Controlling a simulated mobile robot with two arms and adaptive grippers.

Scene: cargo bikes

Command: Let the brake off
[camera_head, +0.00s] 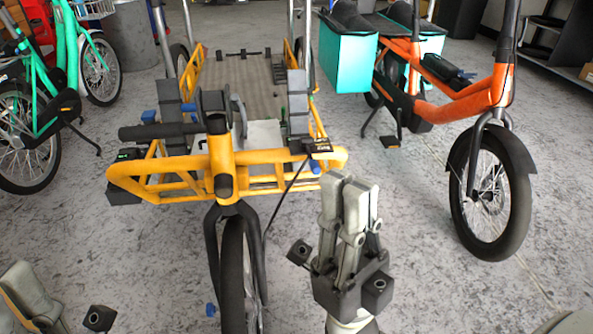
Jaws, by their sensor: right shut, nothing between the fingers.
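A yellow cargo bike (175,165) stands in front of me, its front wheel (235,270) toward me. Its handlebar has a black grip (160,131) on the left and a dark curved lever-like part (240,115) near the middle. I cannot tell for certain which part is the brake. My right gripper (349,190) points up, fingers together and empty, right of the front wheel and in front of the yellow frame's right end. It seems apart from the bike. My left gripper (28,296) is only partly in view at the bottom left, away from the bike.
An orange bike (455,108) with teal bags (343,62) stands at the right. A green bike (65,50) stands at the left. A grey bin (130,38) and shelves (560,50) are farther back. The concrete floor (430,270) is clear at the front right.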

